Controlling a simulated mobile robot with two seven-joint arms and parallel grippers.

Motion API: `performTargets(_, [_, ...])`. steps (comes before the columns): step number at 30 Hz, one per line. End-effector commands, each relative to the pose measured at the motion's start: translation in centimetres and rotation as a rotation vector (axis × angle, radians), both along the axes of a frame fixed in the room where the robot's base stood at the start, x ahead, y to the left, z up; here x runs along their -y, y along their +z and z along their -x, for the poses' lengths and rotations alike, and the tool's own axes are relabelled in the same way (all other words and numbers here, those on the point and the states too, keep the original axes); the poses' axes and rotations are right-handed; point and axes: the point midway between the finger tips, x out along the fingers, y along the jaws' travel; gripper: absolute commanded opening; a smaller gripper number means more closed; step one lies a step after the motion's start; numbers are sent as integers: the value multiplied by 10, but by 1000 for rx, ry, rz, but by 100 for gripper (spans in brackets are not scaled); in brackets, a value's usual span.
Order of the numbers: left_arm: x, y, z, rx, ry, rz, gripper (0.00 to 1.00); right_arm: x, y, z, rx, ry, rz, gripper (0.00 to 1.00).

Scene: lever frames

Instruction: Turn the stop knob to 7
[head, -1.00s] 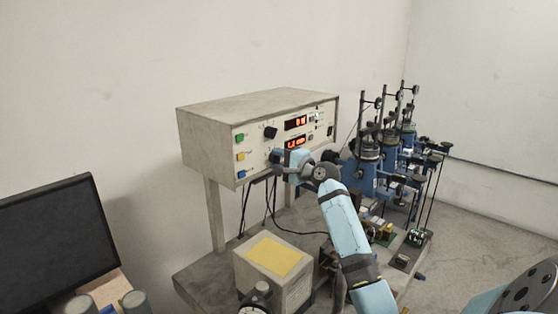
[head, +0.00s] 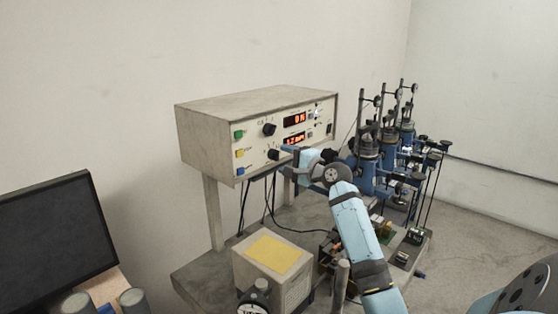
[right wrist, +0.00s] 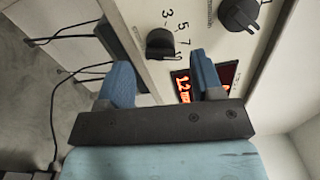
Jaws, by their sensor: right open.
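The stop knob appears to be the lower black knob (head: 273,155) on the control box's front panel. In the right wrist view the black knob (right wrist: 160,43) has the marks 3, 5 and 7 beside it; I cannot tell for sure which mark it points to. My right gripper (head: 287,160) is just in front of the panel, to the right of the knob in the head view. In the right wrist view its blue fingers (right wrist: 160,72) are open and empty, with the knob beyond the gap and apart from them. My left gripper is not in view.
The control box (head: 250,100) has an upper knob (head: 269,129), coloured buttons and two red displays (head: 294,120). Below stand a box with a yellow top (head: 272,255) and hanging cables. Blue test rigs (head: 385,150) stand at right, a dark monitor (head: 50,235) at left.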

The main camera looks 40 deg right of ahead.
Motion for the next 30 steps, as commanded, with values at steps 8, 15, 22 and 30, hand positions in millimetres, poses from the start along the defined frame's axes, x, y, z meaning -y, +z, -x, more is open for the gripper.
performTargets(8, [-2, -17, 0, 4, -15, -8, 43, 6, -4, 65, -1, -1, 2, 60])
performTargets(15, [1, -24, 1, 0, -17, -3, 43, 8, -1, 97, 0, 0, 1, 60])
performTargets(22, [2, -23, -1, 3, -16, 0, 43, 9, 0, 102, 1, 0, 1, 60])
performTargets(30, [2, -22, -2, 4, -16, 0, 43, 9, 0, 102, 0, 0, 0, 60])
